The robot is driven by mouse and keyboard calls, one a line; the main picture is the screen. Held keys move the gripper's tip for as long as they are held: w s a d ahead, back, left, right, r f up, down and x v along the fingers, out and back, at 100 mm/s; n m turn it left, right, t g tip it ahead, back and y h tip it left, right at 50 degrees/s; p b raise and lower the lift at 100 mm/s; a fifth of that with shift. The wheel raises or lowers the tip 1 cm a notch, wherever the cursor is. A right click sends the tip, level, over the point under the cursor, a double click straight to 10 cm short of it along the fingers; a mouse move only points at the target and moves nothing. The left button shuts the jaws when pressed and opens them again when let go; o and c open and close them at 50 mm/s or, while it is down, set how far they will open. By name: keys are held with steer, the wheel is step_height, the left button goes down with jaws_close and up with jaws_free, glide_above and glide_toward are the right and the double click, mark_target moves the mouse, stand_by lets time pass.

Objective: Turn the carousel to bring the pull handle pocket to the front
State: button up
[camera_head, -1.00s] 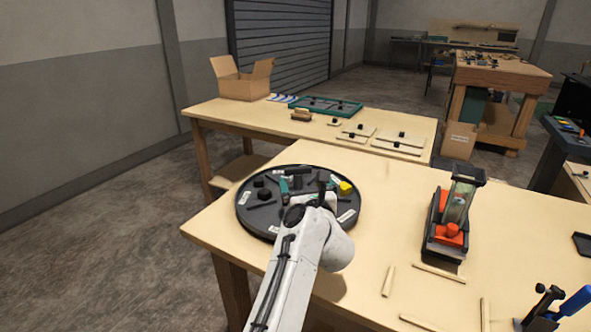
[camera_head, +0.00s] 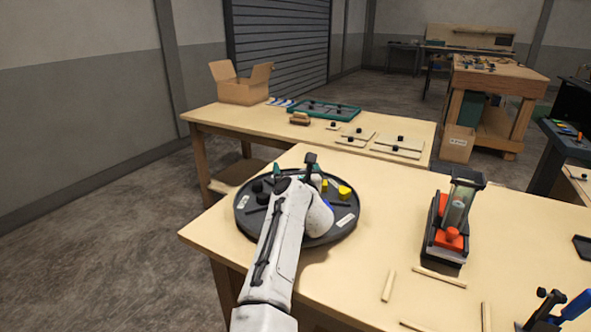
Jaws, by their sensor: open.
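The carousel (camera_head: 346,230) is a dark round tray near the left corner of the front table. Black knobs (camera_head: 263,198) show at its left, and yellow pieces (camera_head: 344,191) at its right. Small white labels mark its pockets. My gripper (camera_head: 297,175) is over the back part of the carousel, with its teal fingertips apart and nothing seen between them. My white arm hides the carousel's middle and front. I cannot tell which pocket is the pull handle pocket, or whether the fingers touch the tray.
Wooden strips (camera_head: 389,285) lie near the front. A blue-handled tool (camera_head: 576,304) is at the lower right. The table between carousel and device is clear. A cardboard box (camera_head: 241,84) stands behind.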

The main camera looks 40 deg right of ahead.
steer(key=c, duration=1.3)
